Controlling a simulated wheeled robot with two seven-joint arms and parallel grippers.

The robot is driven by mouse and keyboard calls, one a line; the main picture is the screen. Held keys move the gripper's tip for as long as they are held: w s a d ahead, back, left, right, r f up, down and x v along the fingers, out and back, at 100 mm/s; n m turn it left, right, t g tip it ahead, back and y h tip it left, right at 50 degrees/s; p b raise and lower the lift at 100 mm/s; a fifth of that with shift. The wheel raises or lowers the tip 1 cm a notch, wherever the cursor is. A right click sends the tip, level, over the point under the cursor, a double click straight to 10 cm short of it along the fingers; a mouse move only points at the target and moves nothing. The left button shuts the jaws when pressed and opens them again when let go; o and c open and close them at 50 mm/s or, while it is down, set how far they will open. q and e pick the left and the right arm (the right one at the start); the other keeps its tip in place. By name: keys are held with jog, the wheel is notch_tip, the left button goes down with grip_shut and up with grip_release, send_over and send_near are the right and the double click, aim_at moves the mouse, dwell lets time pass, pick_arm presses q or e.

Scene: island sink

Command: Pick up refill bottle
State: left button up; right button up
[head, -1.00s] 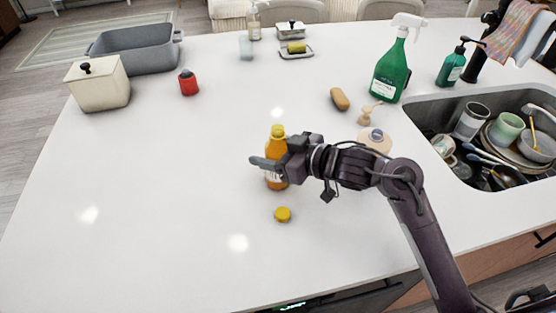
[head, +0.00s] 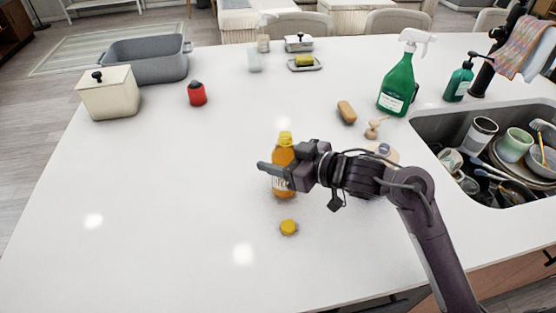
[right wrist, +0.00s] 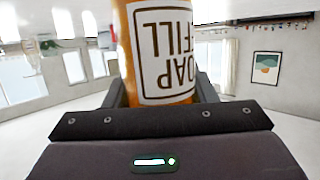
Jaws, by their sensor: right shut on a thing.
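The refill bottle (head: 283,155) is orange with a white label and stands about upright at the middle of the white counter in the head view. I cannot tell whether its base touches the counter. My right gripper (head: 278,174) reaches it from the right and is shut around its body. In the right wrist view the bottle (right wrist: 160,50) fills the space between the fingers, its "SOAP REFILL" label upside down and partly cut off. A yellow cap (head: 288,227) lies on the counter in front of the bottle. My left gripper is not in view.
A soap dispenser (head: 384,151) is partly hidden behind my right arm. A wooden brush (head: 346,112), a green spray bottle (head: 397,87) and a sink full of dishes (head: 428,122) are to the right. A red container (head: 197,94) stands at the left. The counter's left front is clear.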

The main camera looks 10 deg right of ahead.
notch_tip(320, 180, up, 18)
jog(key=p, duration=0.3)
jog(key=shift+r, duration=0.2)
dwell(0.7)
jog(key=shift+r, duration=0.1)
